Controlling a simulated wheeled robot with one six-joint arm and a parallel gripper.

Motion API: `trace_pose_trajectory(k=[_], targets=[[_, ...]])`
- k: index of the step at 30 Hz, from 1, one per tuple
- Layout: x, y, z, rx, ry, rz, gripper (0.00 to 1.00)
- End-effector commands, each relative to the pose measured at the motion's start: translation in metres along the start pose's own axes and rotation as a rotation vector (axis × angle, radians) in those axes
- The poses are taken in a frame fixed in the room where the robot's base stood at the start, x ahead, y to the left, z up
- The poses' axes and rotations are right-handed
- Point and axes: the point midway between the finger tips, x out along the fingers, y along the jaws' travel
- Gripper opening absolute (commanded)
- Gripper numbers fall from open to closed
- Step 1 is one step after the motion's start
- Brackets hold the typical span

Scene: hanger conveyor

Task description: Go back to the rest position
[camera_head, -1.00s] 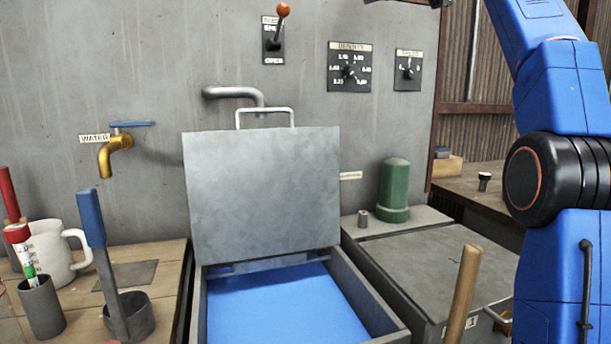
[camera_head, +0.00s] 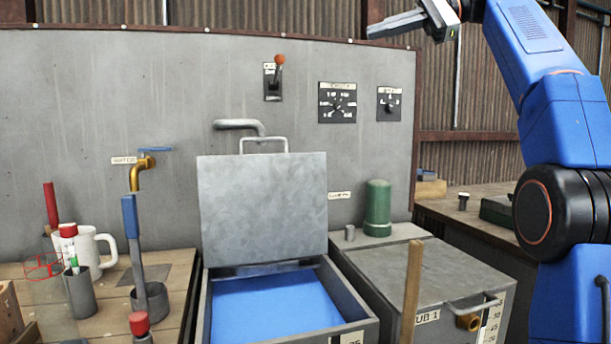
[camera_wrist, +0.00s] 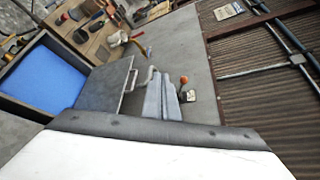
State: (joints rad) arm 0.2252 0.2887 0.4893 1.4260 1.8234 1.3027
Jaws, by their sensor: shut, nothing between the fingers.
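My gripper (camera_head: 395,24) is up at the top of the head view, raised in front of the corrugated wall and the top edge of the grey panel. It holds nothing. In the wrist view its two grey fingers (camera_wrist: 161,92) lie close together, over the grey panel. The gripper is well clear of the tub with blue liquid (camera_head: 285,303), whose grey lid (camera_head: 262,205) stands open. That tub also shows in the wrist view (camera_wrist: 45,80).
A closed tub (camera_head: 420,275) with a green cylinder (camera_head: 377,205) behind it stands to the right. A white mug (camera_head: 88,245), a blue-handled tool (camera_head: 131,222) and cups sit on the left bench. A lever (camera_head: 278,75), dials (camera_head: 337,102) and a tap (camera_head: 143,172) are on the panel.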

Motion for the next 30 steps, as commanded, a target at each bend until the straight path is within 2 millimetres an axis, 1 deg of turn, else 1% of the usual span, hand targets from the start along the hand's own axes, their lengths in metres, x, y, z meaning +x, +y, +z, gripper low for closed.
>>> trace_pose_trajectory(k=[8,13,17,20,23,26,29,30], targets=[[0.007,0.005,-0.004,-0.004,0.047,-0.009,0.00],[0.013,0.012,-0.010,-0.008,0.092,-0.011,0.00],[0.018,0.022,-0.015,-0.017,0.137,-0.009,0.00],[0.023,0.035,-0.022,-0.025,0.184,-0.002,0.00],[0.030,0.058,-0.029,-0.042,0.247,0.018,0.00],[0.036,0.088,-0.039,-0.066,0.317,0.049,0.00],[0.041,0.123,-0.048,-0.096,0.385,0.093,0.00],[0.043,0.139,-0.051,-0.110,0.411,0.112,0.00]])
